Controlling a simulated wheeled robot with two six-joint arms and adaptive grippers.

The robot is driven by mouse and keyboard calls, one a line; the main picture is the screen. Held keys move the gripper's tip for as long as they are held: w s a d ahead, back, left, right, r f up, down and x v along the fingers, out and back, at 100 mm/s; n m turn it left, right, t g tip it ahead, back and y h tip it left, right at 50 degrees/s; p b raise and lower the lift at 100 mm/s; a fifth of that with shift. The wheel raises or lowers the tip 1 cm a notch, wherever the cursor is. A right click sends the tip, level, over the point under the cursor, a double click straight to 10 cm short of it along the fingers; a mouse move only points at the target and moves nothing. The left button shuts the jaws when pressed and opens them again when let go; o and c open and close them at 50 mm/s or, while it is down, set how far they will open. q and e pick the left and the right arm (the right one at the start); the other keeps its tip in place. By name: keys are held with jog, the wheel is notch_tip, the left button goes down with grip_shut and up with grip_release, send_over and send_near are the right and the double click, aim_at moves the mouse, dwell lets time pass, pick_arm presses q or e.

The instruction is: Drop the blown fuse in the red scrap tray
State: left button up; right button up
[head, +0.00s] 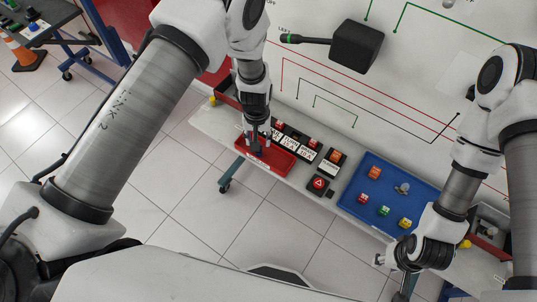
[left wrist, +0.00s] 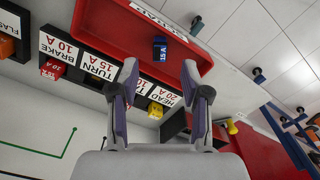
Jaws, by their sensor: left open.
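The red scrap tray (head: 270,157) sits at the left end of the bench. It also fills the top of the left wrist view (left wrist: 100,22). A blue fuse (left wrist: 160,48) marked 15 A shows within the tray's outline, beyond my left fingertips and apart from them. I cannot tell if it rests on the tray floor. My left gripper (head: 257,148) is over the tray; in the left wrist view (left wrist: 160,75) its two fingers are spread with nothing between them. My right gripper (head: 388,268) is at the bench's front edge by the blue tray; its fingers are unclear.
A labelled fuse row (left wrist: 95,62) runs behind the tray, with a red fuse (left wrist: 52,70) and a yellow fuse (left wrist: 160,108). A blue tray (head: 352,192) holds several coloured fuses. A black block with a red warning triangle (head: 318,184) stands between the trays. A white wall panel rises behind.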

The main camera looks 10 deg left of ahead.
pick_arm(q)
notch_tip(320, 180, up, 8)
dwell(0.5)
jog(key=s+a+f+b, duration=0.1)
jog(key=s+a+f, duration=0.2)
jog(key=s+f, duration=0.2)
jog(key=s+a+f+m+b, duration=0.1)
jog(key=s+f, duration=0.4)
jog(key=s, duration=0.7)
jog(key=s+a+f+b, duration=0.3)
jog(key=s+a+f, duration=0.2)
jog(key=s, duration=0.4)
jog(key=shift+s+a+f+m, duration=0.2)
jog(key=shift+a+f+m, duration=0.1)
jog(key=shift+a, duration=0.1)
